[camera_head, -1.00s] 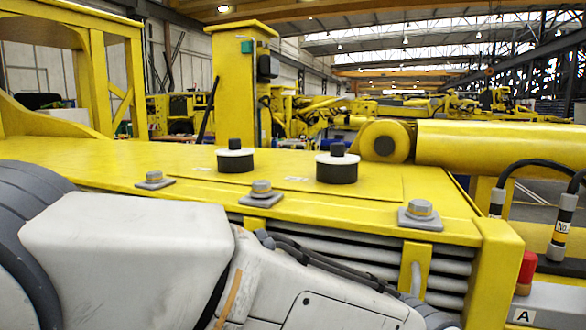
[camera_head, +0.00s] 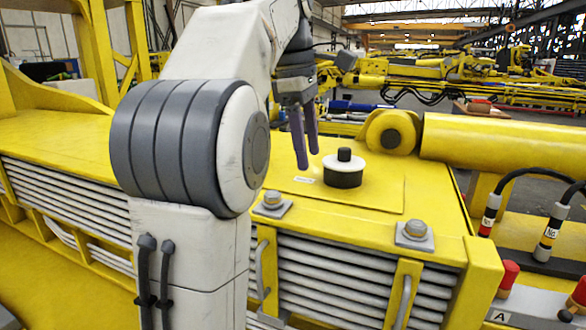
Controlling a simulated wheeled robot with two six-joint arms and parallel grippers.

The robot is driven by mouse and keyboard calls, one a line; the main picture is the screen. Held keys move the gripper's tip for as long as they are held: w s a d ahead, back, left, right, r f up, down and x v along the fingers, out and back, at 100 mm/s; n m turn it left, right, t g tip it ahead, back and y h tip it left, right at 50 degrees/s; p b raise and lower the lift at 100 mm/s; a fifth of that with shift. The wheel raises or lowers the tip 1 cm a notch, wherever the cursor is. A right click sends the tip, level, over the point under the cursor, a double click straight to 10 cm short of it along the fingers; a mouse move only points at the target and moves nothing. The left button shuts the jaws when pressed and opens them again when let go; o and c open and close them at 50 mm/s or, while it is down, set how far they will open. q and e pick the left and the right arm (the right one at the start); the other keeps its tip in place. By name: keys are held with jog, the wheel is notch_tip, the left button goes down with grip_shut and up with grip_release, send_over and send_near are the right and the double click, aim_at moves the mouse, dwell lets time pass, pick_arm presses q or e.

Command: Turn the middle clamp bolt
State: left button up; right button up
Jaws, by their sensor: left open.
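The middle clamp bolt (camera_head: 272,199) is a grey hex head on a square grey plate, near the front edge of the yellow boom top (camera_head: 385,218). Another clamp bolt (camera_head: 415,230) of the same kind sits to its right, by the corner. A further bolt to the left is hidden behind my left arm. My left gripper (camera_head: 308,160) points down with two purple-grey fingers, open with a gap between them and nothing in it. It hangs above the boom top, up and to the right of the middle bolt in the picture, apart from it. My right gripper is not in view.
A black and white round knob (camera_head: 343,170) stands on the boom top just right of my left gripper. A yellow cylinder (camera_head: 510,144) lies at the back right. Black hoses (camera_head: 535,165) curve at the right. Grey slats (camera_head: 330,270) line the boom's front side.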

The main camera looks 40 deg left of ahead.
aim_at(272, 198)
pick_arm(q)
jog(key=s+a+r+n+g+y, duration=0.1)
jog(key=s+a+r+n, duration=0.15)
jog(key=a+n, duration=0.35)
jog(key=f, duration=1)
jog(key=shift+s+a+f, duration=0.15)
jog(key=shift+s+f, duration=0.05)
jog(key=shift+f, duration=0.2)
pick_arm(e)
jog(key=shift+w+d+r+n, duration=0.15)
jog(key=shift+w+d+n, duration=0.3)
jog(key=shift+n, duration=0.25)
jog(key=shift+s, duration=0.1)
pick_arm(q)
grip_shut()
jog(key=shift+a, duration=0.2)
jog(key=shift+d, duration=0.15)
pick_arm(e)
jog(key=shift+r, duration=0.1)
